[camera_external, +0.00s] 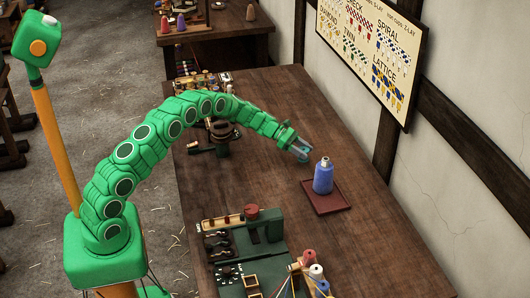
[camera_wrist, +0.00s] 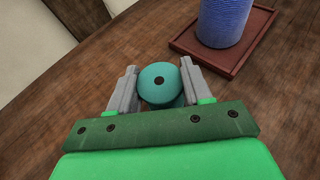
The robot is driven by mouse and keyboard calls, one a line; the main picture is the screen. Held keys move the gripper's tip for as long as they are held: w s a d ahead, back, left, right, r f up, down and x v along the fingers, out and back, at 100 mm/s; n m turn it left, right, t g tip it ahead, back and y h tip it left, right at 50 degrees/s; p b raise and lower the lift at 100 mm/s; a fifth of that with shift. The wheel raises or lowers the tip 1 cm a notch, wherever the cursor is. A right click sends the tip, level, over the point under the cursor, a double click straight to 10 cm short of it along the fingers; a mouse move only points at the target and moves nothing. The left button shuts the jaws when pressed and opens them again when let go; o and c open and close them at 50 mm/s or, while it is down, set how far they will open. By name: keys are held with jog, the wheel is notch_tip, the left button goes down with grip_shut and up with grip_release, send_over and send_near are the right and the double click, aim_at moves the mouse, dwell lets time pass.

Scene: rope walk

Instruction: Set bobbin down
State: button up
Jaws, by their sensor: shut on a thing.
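My gripper (camera_external: 303,152) reaches out over the table from the left. In the wrist view its two grey fingers (camera_wrist: 159,66) are shut on a teal bobbin (camera_wrist: 153,92) with a dark hole in its round end. The bobbin sits between the fingers, and I cannot tell how far it is above the wood. In the external view the bobbin is hard to make out. A blue spool (camera_external: 323,176) stands upright on a dark red tray (camera_external: 327,204), to the right of my gripper. The blue spool (camera_wrist: 228,18) and tray (camera_wrist: 222,61) also show at the wrist view's upper right.
The wooden table (camera_external: 376,255) is bare around the tray and behind it. A green rig (camera_external: 245,240) and several coloured spools (camera_external: 317,271) stand at the front. Small tools (camera_external: 208,150) lie at the left edge. A wall chart (camera_external: 375,55) hangs at the right.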

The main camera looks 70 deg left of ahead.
jog(key=shift+w+a+f, duration=0.1)
jog(key=shift+w+f, duration=0.2)
jog(key=shift+f, duration=1.45)
jog(key=o, duration=1)
jog(key=shift+f, duration=0.1)
